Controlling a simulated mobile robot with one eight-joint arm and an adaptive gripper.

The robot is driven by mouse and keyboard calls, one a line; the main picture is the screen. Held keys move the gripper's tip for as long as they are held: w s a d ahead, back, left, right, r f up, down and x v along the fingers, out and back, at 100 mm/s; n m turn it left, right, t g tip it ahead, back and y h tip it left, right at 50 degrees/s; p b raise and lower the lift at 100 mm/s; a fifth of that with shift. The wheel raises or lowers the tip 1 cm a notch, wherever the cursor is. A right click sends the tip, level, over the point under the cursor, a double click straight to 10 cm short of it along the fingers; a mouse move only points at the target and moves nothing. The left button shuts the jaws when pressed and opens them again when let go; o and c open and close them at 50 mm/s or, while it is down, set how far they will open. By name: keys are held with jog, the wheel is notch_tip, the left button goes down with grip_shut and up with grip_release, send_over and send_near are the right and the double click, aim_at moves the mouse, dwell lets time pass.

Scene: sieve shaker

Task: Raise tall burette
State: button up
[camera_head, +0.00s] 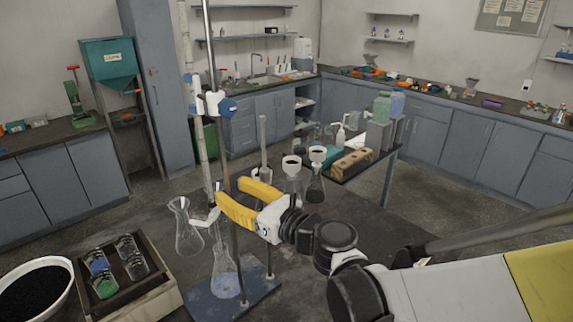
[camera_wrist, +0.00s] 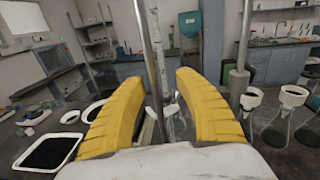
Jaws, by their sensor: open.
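The tall burette (camera_head: 203,150) is a slim upright glass tube at the left of the head view. A white clamp with blue knobs (camera_head: 210,104) holds it beside a metal stand rod (camera_head: 208,45). The stand has a blue base plate (camera_head: 262,287). My gripper (camera_head: 228,190) has two yellow fingers, open and spread near the lower part of the burette. In the wrist view the burette (camera_wrist: 155,45) shows between the open fingers (camera_wrist: 158,78), beyond or between the tips; I cannot tell whether they touch it. A white stopcock (camera_head: 206,220) is low on the burette.
A conical flask (camera_head: 226,280) stands on the base plate, and another (camera_head: 187,238) is left of it. A wooden tray of beakers (camera_head: 155,290) and a white bowl of dark grains (camera_head: 35,295) are at the lower left. Flasks with funnels (camera_head: 316,170) stand behind my gripper.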

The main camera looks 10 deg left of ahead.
aim_at(204, 146)
jog(key=x, duration=0.9)
jog(key=shift+w+r, duration=0.15)
jog(key=shift+b, duration=0.3)
grip_shut()
jog(key=shift+r, duration=0.2)
jog(key=shift+r+p, duration=2.65)
jog(key=shift+r, duration=1.05)
